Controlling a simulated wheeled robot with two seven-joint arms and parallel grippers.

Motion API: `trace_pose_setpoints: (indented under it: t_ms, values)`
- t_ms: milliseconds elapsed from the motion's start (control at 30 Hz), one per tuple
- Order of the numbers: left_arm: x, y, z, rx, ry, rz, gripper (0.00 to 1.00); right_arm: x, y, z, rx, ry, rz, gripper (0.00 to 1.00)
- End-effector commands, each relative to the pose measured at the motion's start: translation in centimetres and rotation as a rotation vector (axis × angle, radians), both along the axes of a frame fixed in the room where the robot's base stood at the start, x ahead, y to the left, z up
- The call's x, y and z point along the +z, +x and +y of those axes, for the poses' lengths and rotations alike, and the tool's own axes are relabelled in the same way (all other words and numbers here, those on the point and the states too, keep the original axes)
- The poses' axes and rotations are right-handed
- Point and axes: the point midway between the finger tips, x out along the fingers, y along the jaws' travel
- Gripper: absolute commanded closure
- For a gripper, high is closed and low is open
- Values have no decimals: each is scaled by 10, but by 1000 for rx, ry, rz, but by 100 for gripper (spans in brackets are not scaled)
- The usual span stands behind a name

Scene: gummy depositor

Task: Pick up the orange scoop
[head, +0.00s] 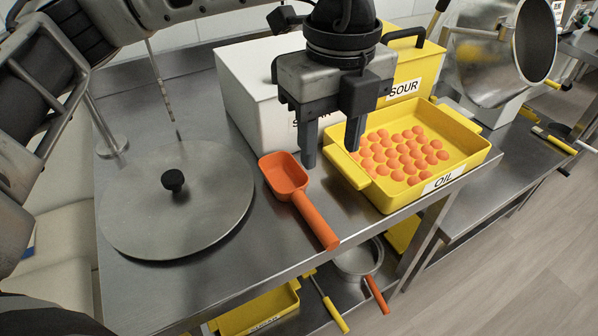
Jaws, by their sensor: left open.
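The orange scoop (297,194) lies on the steel table, its bowl toward the back left and its handle pointing to the front right, near the table's front edge. My left gripper (331,155) is above the table, pointing down, with its two fingers spread apart and nothing between them. Its fingertips show just behind and to the right of the scoop's bowl, beside the yellow tray. I cannot tell its exact height above the scoop. My right gripper is not in view.
A yellow tray (456,157) marked OIL holds several orange gummies, right of the scoop. A white bin (252,88) and a yellow SOUR bin (418,66) stand behind. A round metal lid (214,205) lies left. A pot (358,259) and yellow containers sit on the lower shelf.

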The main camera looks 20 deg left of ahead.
Motion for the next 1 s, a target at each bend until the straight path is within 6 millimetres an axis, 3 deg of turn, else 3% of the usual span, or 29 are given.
trace_pose_setpoints:
  t_ms: [333, 667, 1000]
  values:
    - [-72, -1, 1, -2, -1, 4, 53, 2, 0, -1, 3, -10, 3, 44]
    - [-99, -1, 5, -1, 0, 4, 53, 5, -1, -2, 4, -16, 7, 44]
    - [-141, 0, 13, -3, -2, 3, 53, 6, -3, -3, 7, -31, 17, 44]
